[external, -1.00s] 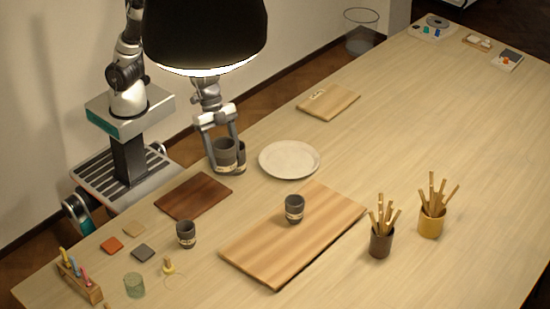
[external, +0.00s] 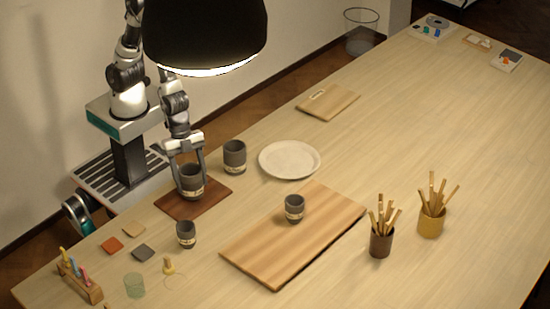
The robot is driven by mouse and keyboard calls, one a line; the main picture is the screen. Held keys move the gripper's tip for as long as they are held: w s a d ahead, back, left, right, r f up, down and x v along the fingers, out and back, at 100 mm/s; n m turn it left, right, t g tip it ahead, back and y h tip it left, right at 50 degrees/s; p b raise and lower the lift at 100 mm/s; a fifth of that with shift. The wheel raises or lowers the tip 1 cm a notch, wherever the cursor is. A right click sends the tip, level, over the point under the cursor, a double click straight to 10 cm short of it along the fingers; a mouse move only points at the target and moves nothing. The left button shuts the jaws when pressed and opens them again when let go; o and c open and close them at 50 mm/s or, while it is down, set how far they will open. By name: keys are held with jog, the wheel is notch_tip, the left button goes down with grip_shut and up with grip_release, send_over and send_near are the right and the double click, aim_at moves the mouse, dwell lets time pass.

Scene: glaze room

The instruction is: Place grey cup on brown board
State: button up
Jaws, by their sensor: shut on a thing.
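My gripper (external: 191,184) is shut on a grey cup (external: 190,175), one finger on each side of it. The cup is upright with a pale band low on its side. It is over the dark brown board (external: 215,187) at the left of the table. I cannot tell whether its base touches the board. A second, similar grey cup (external: 234,157) stands on the table behind and right of the board. A smaller grey cup (external: 186,234) stands in front of the board, and another (external: 294,208) stands on the larger light wooden board (external: 270,248).
A white plate (external: 289,160) lies right of the second cup. A lamp (external: 205,35) hangs above, near my arm. A brown holder (external: 381,244) and a yellow holder (external: 431,223) with wooden tools stand at the right. Small tiles (external: 112,245) lie front left.

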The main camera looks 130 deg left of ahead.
jog(key=shift+f, duration=0.5)
jog(key=shift+f, duration=0.15)
jog(key=o, duration=1.2)
jog(key=shift+o, duration=0.2)
